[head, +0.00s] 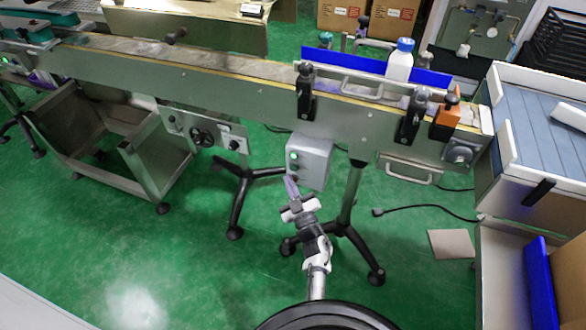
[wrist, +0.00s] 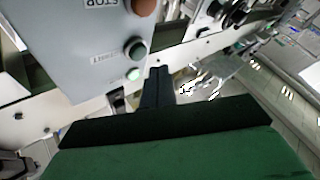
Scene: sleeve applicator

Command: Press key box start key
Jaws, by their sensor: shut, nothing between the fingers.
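The key box is a grey box (head: 314,163) hung below the conveyor; in the wrist view its face (wrist: 75,45) fills the upper left. On it are a red-brown key (wrist: 145,7) beside a STOP label, a dark green key (wrist: 136,49) beside a label that seems to read START, and a pale green lamp or key (wrist: 133,74). My gripper (head: 291,187) is shut and empty by the box's lower left corner. In the wrist view its fingertips (wrist: 159,72) appear right of the pale green one and below the dark green one. I cannot tell whether they touch the box.
The conveyor (head: 220,85) runs across above the box, with a white bottle (head: 399,62) on it. Black stand legs (head: 345,215) are close behind my gripper. A steel bin frame (head: 110,140) stands left, a blue-topped table (head: 545,125) right. Green floor in front is mostly clear.

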